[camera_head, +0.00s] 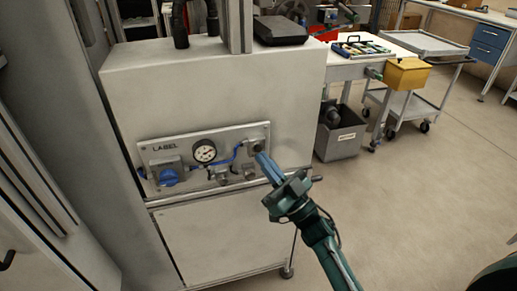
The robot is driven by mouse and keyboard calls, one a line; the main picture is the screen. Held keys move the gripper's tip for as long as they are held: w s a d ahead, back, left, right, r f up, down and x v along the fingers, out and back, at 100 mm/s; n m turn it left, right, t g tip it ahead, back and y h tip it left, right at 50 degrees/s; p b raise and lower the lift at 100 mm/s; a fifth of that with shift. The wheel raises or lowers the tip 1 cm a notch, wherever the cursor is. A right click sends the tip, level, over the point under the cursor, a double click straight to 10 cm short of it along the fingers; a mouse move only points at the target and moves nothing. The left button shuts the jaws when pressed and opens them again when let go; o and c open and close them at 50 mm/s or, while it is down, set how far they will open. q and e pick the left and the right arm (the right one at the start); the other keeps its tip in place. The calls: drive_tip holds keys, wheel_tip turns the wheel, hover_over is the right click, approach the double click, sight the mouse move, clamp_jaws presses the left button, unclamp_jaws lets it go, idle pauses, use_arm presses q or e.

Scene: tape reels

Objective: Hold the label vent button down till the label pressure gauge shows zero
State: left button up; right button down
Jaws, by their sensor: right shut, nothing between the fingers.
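The LABEL panel (165,147) is a grey plate on the front of a pale machine cabinet. A round pressure gauge (204,151) with a white face sits near its middle; its needle is too small to read exactly. A blue knob (169,178) is at the panel's lower left. A dark button (257,147) sits in a housing at the panel's right end. My right gripper (260,156) is shut and empty, its blue fingertips at or just in front of the button's lower right; I cannot tell whether they touch or press it. My left gripper is not in view.
Blue tubing (236,152) and small fittings cross the panel. A grey bin (339,142) stands on the floor right of the cabinet. A trolley with tools and a yellow box (407,74) are behind.

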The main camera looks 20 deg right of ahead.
drive_tip(key=shift+w, duration=0.15)
idle(0.4)
drive_tip(key=shift+w, duration=0.3)
drive_tip(key=shift+w+b, duration=0.3)
drive_tip(key=shift+w, duration=0.05)
idle(3.0)
drive_tip(key=shift+s, duration=0.1)
idle(0.4)
drive_tip(key=shift+s+p, duration=0.5)
drive_tip(key=shift+s, duration=0.2)
drive_tip(key=s+p, duration=0.2)
drive_tip(key=s, duration=0.3)
drive_tip(key=shift+d+p, duration=0.1)
drive_tip(key=shift+p, duration=0.2)
